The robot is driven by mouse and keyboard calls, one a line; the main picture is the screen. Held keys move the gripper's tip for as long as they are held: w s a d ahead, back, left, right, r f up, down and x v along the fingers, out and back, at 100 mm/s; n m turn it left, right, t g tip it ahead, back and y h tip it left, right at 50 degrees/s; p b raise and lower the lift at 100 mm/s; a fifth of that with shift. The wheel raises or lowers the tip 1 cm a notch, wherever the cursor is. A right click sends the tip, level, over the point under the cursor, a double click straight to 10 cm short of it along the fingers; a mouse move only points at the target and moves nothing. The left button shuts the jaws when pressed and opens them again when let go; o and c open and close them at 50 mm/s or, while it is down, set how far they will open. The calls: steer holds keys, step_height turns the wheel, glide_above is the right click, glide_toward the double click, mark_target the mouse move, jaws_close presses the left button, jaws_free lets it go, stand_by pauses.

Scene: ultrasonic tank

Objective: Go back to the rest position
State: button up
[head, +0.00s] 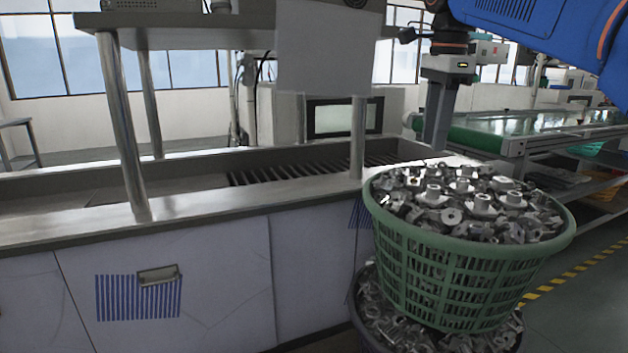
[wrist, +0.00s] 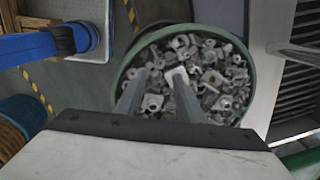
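My gripper (head: 437,145) hangs from the blue arm at the upper right of the head view, fingers pointing down at the far side of the green basket (head: 455,275). The basket is heaped with grey metal parts (head: 470,200). In the wrist view my two fingers (wrist: 158,80) are spread apart, with the basket (wrist: 122,75) and its metal parts (wrist: 222,75) beyond them. A pale part shows by the right fingertip; no part is clearly held. I cannot tell the exact height of the fingertips above the heap.
A steel tank bench (head: 200,207) with metal posts and an upper shelf stands at left and centre. A second basket of parts (head: 395,328) is under the green one. A green conveyor (head: 530,125) is at back right. Floor with a yellow-black line (head: 560,280) is open at right.

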steer(key=s+d+f+n+t, duration=0.1)
steer(key=s+f+n, duration=0.5)
steer(key=f, duration=0.5)
steer(key=s+d+f+n+t, duration=0.1)
steer(key=s+d+f+n, duration=0.1)
steer(key=s+f+n, duration=0.4)
steer(key=s+d+f+n+t, duration=0.1)
steer(key=s+f+n, duration=0.4)
steer(key=s+f, duration=0.7)
step_height(320, 180, down, 6)
steer(key=shift+d+f+n+t, duration=0.25)
steer(key=shift+d+n+t, duration=0.15)
steer(key=shift+d, duration=0.1)
steer(key=shift+s, duration=0.1)
steer(key=shift+c, duration=0.5)
